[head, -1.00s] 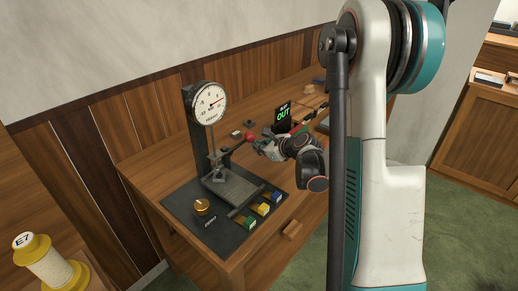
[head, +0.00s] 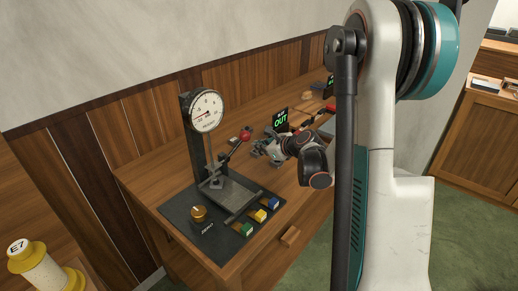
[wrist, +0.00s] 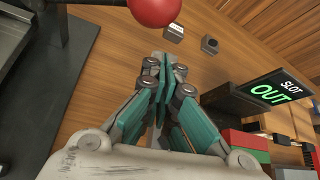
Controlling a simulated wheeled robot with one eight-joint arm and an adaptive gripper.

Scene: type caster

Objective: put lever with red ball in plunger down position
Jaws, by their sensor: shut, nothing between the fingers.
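The lever's red ball (head: 245,135) is at the end of a dark rod (head: 235,147), which slopes up and right from the plunger stand. The plunger (head: 214,181) is beneath the round dial gauge (head: 206,110), above the dark base. My gripper (head: 262,148) is shut and empty, to the right of the ball and apart from it. In the wrist view, my closed fingertips (wrist: 165,65) are below the red ball (wrist: 155,8), which is cut off by the top edge.
A gold knob (head: 198,212) and green, yellow and blue blocks (head: 260,215) sit on the dark base. A SLOT OUT display (head: 281,119) stands behind my gripper, with red and green items near it in the wrist view (wrist: 245,145). The wooden desktop left of the base is clear.

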